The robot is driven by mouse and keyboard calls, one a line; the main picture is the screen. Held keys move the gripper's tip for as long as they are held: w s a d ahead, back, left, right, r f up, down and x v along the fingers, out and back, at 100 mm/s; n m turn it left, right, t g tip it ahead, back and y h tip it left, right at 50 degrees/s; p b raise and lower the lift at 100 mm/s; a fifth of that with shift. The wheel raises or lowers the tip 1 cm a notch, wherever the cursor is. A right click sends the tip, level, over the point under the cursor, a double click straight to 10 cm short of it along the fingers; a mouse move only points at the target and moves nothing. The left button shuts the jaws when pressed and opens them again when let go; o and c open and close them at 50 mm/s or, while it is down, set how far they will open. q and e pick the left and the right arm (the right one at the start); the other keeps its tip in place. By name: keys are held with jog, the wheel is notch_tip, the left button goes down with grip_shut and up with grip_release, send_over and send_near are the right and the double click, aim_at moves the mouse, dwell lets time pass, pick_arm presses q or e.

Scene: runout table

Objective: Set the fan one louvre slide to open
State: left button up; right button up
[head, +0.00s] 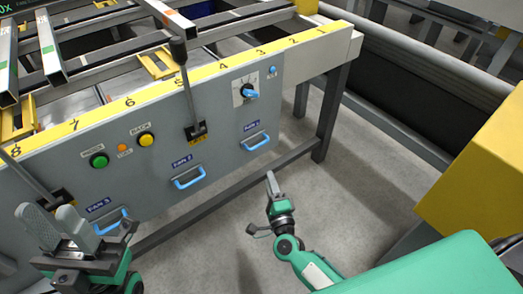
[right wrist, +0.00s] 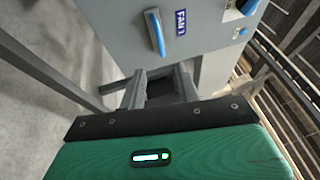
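The fan one slide has a blue handle (head: 256,142) under a small "FAN 1" label (head: 251,127), at the right of the grey front panel. In the right wrist view the blue handle (right wrist: 155,32) stands beside its label (right wrist: 181,22). I cannot tell whether the louvre is open or closed. My right gripper (head: 270,178) is below and in front of this handle, apart from it. In the right wrist view its two fingers (right wrist: 162,78) are spread with nothing between them. My left gripper (head: 55,216) is open and empty by the fan three handle (head: 110,222).
The fan two handle (head: 188,178) is left of fan one. A black-knobbed lever (head: 182,80) rises before the panel. A rotary knob (head: 250,92) sits above fan one, green (head: 99,160) and yellow (head: 146,139) buttons further left. A yellow block (head: 480,165) stands right. Floor before fan one is clear.

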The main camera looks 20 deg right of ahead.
jog(key=w+r+b, duration=0.1)
jog(key=w+r, duration=0.1)
jog(key=w, duration=1)
jog(key=shift+w+d+b, duration=0.15)
jog(key=shift+d+b, duration=0.15)
grip_shut()
